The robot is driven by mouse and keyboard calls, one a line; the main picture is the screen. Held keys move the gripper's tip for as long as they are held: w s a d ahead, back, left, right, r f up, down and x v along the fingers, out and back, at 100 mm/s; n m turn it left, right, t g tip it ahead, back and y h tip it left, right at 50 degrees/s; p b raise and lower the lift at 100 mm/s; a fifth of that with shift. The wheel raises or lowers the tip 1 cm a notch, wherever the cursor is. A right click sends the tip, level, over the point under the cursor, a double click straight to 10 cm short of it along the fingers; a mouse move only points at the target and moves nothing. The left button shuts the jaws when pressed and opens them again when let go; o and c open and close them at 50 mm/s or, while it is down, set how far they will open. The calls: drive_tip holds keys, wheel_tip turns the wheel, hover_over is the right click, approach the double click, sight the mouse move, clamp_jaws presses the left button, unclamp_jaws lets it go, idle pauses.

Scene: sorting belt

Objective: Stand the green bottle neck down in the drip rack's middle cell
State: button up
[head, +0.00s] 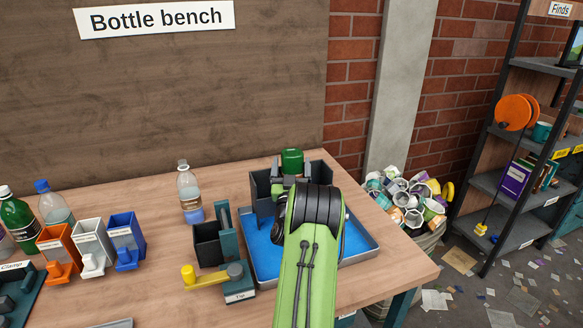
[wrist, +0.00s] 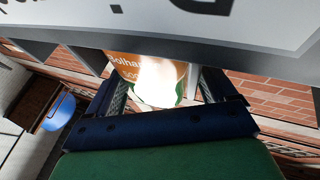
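The green bottle (head: 291,160) is upside down, its green base up, at the dark grey drip rack (head: 261,190) in the blue tray. In the wrist view its orange label and green end (wrist: 150,75) show beyond a grey rack wall; its neck is hidden. It appears to be in the middle cell, but my arm hides most of the rack in the head view. My gripper (wrist: 163,90) has its two fingers on either side of the bottle. A narrow gap shows beside the right finger, so it looks open around the bottle.
The blue tray (head: 372,245) surrounds the rack. A clear bottle (head: 190,190) stands to its left, near a dark bin and yellow-handled tap (head: 215,277). Orange, white and blue holders (head: 127,240) and other bottles stand farther left. A full sack (head: 405,200) is right of the bench.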

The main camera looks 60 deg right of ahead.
drive_tip(key=shift+o, duration=1.1)
drive_tip(key=shift+a+f, duration=0.1)
drive_tip(key=b+v, duration=0.5)
drive_tip(key=v, duration=0.6)
drive_tip(key=shift+a, duration=0.35)
drive_tip(key=shift+s+f, duration=0.1)
drive_tip(key=shift+s, duration=0.05)
